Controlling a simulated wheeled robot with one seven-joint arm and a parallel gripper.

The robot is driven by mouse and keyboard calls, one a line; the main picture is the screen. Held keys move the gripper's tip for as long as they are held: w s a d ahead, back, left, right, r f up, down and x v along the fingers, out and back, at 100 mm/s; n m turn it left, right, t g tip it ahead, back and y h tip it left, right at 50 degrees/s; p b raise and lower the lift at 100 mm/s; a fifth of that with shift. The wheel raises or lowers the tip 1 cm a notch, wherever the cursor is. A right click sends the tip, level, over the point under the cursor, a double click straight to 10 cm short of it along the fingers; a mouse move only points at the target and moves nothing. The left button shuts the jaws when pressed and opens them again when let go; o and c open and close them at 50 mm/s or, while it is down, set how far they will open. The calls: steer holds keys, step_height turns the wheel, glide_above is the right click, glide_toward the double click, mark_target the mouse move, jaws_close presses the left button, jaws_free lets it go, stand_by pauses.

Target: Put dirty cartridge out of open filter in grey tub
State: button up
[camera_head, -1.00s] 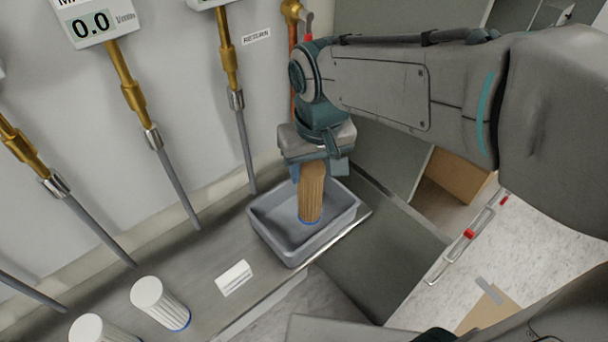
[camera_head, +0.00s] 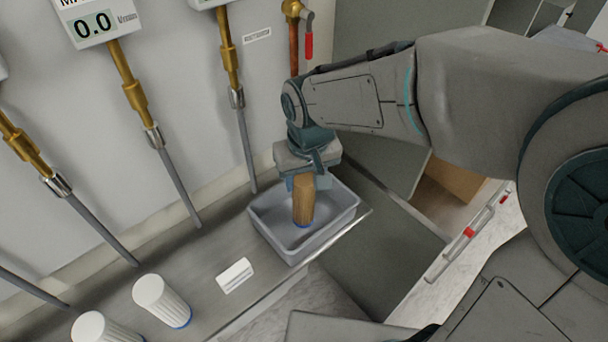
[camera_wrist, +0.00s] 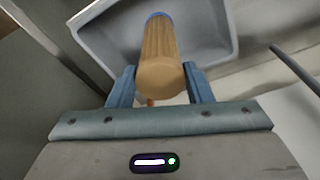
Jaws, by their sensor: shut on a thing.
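The dirty cartridge (camera_head: 303,203) is a brown, pleated cylinder with a blue ring at its lower end. My gripper (camera_head: 305,182) is shut on its upper end and holds it nearly upright, inside the outline of the grey tub (camera_head: 345,222). I cannot tell whether its lower end touches the tub floor. In the wrist view the brown cartridge (camera_wrist: 160,50) sits between the two blue fingers of my gripper (camera_wrist: 160,80), with the grey tub (camera_wrist: 100,40) beyond it. The open filter is not clearly in view.
Two white cartridges (camera_head: 161,301) (camera_head: 98,328) stand on the shelf at the lower left. A white label (camera_head: 235,275) lies near the tub. Grey pipes (camera_head: 178,185) come down the wall to the left. A red-handled valve (camera_head: 309,44) is behind my arm.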

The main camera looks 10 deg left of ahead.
steer(key=o, duration=1.4)
step_height(320, 180, up, 12)
steer(key=s, duration=0.2)
steer(key=shift+s+d+f+m+t+h, duration=0.2)
steer(key=shift+s+d+f+m, duration=1)
steer(key=shift+d, duration=2.55)
steer(key=shift+s+d+f+m+t+h, duration=0.2)
steer(key=shift+s+d+f+m, duration=0.45)
steer(key=shift+d+f, duration=2.05)
steer(key=shift+s+d+f+m+t, duration=0.35)
steer(key=shift+s+d+m, duration=0.6)
steer(key=shift+d, duration=3.85)
